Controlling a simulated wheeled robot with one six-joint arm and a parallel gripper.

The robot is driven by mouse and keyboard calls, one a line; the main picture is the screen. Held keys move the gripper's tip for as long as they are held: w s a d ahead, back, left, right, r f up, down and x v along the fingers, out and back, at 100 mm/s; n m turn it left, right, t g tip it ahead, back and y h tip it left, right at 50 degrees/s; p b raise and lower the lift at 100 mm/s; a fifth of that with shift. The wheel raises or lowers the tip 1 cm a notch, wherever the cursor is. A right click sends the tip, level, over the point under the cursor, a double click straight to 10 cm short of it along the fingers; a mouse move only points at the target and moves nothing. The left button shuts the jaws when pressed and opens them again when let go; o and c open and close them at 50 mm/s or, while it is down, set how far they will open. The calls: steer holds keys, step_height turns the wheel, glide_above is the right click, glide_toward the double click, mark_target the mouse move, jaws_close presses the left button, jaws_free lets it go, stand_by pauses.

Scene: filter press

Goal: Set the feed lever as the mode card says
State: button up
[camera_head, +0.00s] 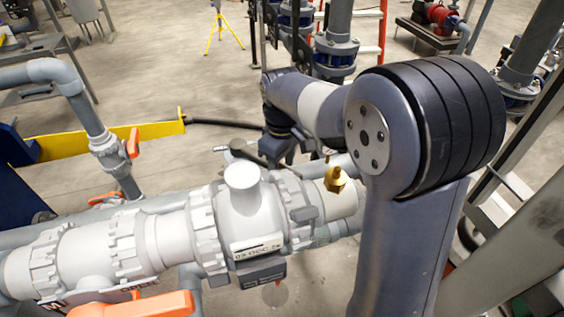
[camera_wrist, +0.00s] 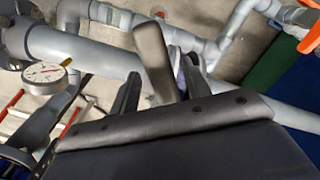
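A dark grey lever (camera_head: 252,153) stands beside the top of the white valve body (camera_head: 243,215) in the head view. It could be the feed lever, but no label confirms this. In the wrist view the lever (camera_wrist: 153,58) rises between and beyond my gripper's two dark fingers (camera_wrist: 162,92). The fingers are apart with visible gaps around the lever, and I see no clear contact. In the head view my gripper (camera_head: 283,152) is just right of the lever, partly hidden by my arm. I cannot identify a mode card; a small white label (camera_head: 258,246) on the valve is not clearly readable.
Orange handles (camera_head: 150,304) sit at the front and on the left pipe (camera_head: 133,142). A brass fitting (camera_head: 337,181) stands close to my arm. A round gauge (camera_wrist: 45,76) shows in the wrist view. Grey pipes surround the valve; floor is open behind.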

jaws_close()
steer(key=shift+s+a, duration=0.15)
stand_by(0.4)
